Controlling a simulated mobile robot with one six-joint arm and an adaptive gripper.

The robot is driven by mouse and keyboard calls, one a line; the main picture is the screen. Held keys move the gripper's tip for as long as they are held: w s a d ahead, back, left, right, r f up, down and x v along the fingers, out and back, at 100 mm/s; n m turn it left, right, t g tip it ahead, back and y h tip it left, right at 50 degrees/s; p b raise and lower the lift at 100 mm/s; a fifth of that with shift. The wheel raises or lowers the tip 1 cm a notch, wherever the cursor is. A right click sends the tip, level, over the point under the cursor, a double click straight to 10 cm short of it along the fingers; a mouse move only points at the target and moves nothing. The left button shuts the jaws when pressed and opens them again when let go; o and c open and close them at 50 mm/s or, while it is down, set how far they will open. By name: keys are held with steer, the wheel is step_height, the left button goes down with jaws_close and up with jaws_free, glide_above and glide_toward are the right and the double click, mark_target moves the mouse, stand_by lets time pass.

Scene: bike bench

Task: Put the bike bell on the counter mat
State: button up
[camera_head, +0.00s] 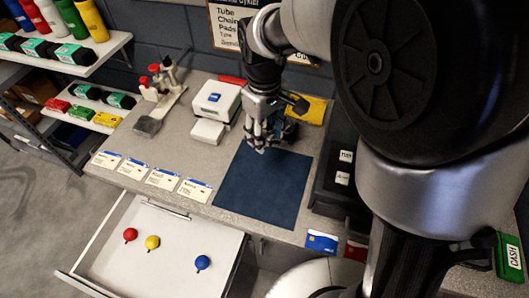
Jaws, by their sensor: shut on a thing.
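The counter mat (262,188) is a dark blue square lying flat on the grey counter. My gripper (262,146) points down over the back edge of the mat. It is shut on a small silvery thing, seemingly the bike bell, mostly hidden among the fingers. I cannot tell whether it touches the mat. The visible part of the mat is bare.
An open white drawer (165,255) below the counter holds red (130,234), yellow (152,242) and blue (203,262) round items. A white card machine (215,103) stands left of my gripper. Several cards line the front edge. A black tray (335,178) is right of the mat.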

steer(key=b, duration=0.4)
glide_above(265, 179)
steer(key=f, duration=1.3)
steer(key=shift+s+f, duration=0.1)
steer(key=shift+s, duration=0.1)
steer(key=shift+w+f+b, duration=0.1)
steer(key=shift+f+b, duration=0.6)
steer(key=shift+f, duration=2)
steer(key=shift+r, duration=0.1)
steer(key=o, duration=0.6)
steer(key=shift+f, duration=0.2)
steer(key=o, duration=0.5)
steer(key=shift+c, duration=0.2)
step_height(265, 179, up, 12)
steer(key=p, duration=0.3)
steer(key=shift+r+p, duration=0.25)
steer(key=shift+p, duration=0.15)
